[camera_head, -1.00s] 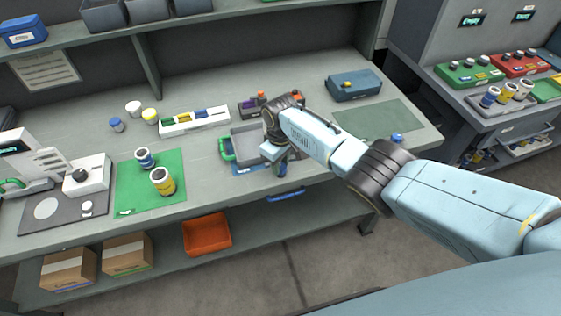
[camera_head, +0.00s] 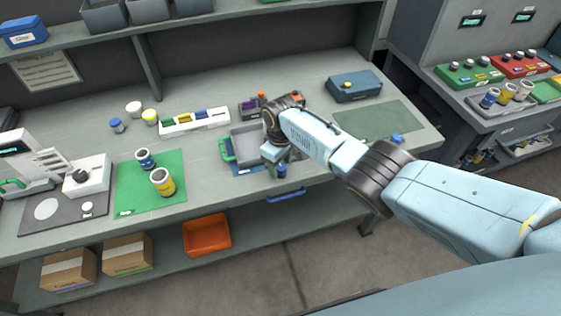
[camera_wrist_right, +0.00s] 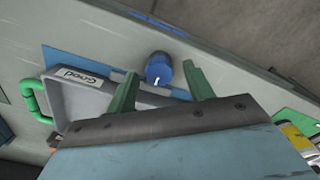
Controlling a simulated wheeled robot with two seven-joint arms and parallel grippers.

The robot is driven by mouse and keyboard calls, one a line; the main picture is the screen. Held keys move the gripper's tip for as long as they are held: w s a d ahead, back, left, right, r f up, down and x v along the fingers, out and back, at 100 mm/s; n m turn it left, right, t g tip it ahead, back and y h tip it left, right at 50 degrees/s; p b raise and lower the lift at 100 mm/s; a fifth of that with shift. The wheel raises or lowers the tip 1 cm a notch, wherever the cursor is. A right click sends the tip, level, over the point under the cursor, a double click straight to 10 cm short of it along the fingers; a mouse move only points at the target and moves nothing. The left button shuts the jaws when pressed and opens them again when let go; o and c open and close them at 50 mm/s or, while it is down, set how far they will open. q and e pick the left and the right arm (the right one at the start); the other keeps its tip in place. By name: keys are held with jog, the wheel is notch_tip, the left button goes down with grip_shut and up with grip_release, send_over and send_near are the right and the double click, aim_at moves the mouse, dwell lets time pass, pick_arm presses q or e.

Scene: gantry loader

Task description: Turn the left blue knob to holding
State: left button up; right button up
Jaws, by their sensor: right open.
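The left blue knob (camera_head: 282,171) stands at the front edge of the bench, beside the grey tray. In the right wrist view the knob (camera_wrist_right: 158,67) is round, with a small white mark on its side toward my gripper. My right gripper (camera_wrist_right: 161,74) is open, its two green fingers on either side of the knob with gaps visible. In the head view my right gripper (camera_head: 275,158) is over the knob and partly hides it. My left gripper is not in view. Another blue knob (camera_head: 397,138) sits farther right.
A grey tray (camera_wrist_right: 75,98) labelled Good, with a green handle, lies close beside my right gripper on a blue mat. A dark blue box (camera_head: 354,86) stands behind a green mat (camera_head: 375,120). Jars stand on the left green mat (camera_head: 135,188).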

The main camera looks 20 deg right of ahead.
aim_at(280, 166)
jog(key=shift+r, duration=0.5)
notch_tip(280, 166, up, 12)
jog(key=p, duration=0.2)
jog(key=shift+r, duration=0.2)
